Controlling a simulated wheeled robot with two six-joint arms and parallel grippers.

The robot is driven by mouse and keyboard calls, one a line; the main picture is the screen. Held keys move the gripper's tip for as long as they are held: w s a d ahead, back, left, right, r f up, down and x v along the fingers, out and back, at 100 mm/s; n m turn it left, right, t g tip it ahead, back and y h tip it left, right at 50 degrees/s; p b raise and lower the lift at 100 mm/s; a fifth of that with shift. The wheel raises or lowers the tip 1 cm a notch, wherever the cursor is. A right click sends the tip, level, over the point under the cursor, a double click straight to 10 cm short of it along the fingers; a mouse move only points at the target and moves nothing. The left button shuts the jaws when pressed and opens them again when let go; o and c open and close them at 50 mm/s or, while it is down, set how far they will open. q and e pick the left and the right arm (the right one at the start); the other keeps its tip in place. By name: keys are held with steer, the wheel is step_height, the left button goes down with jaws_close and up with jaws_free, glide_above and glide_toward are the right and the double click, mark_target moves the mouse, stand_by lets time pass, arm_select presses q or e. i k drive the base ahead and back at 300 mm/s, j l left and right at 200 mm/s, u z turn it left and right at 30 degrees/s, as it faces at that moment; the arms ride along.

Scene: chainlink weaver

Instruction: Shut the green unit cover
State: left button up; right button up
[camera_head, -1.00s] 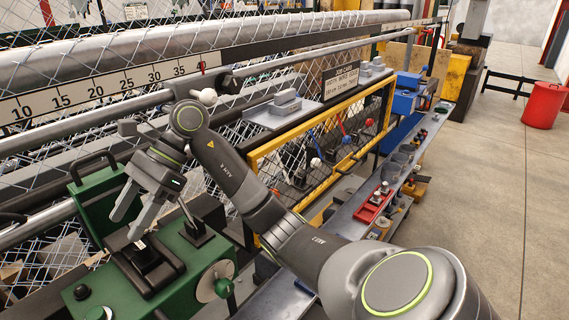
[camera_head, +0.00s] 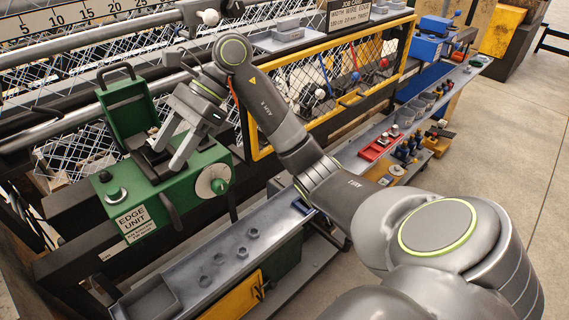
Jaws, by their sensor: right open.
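The green edge unit (camera_head: 150,203) stands at the left, with a dial on its front right and a label on its front. Its green cover (camera_head: 128,112) is open, standing up at the back with a black handle (camera_head: 115,71) on its top edge. My right gripper (camera_head: 168,160) is open and empty. Its two fingers point down over the unit's top, right of the raised cover, and partly hide the black parts there. I cannot tell whether the fingertips touch the unit. My left gripper is out of view.
A grey tray (camera_head: 193,254) with several nuts lies in front of the unit. A yellow-framed mesh panel (camera_head: 330,110) stands behind my right arm. A red tray (camera_head: 378,147) sits on the shelf at right. Clear floor (camera_head: 490,150) lies at far right.

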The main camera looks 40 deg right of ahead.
mark_target(126, 122)
steer(key=l+u, duration=0.15)
steer(key=l, duration=0.25)
steer(key=k+l+u, duration=0.1)
steer(key=l, duration=0.3)
steer(key=k+l+u, duration=0.15)
steer(key=l, duration=0.25)
steer(key=k+l+u, duration=0.1)
steer(key=l, duration=0.3)
steer(key=i+l, duration=0.2)
steer(key=u, duration=0.05)
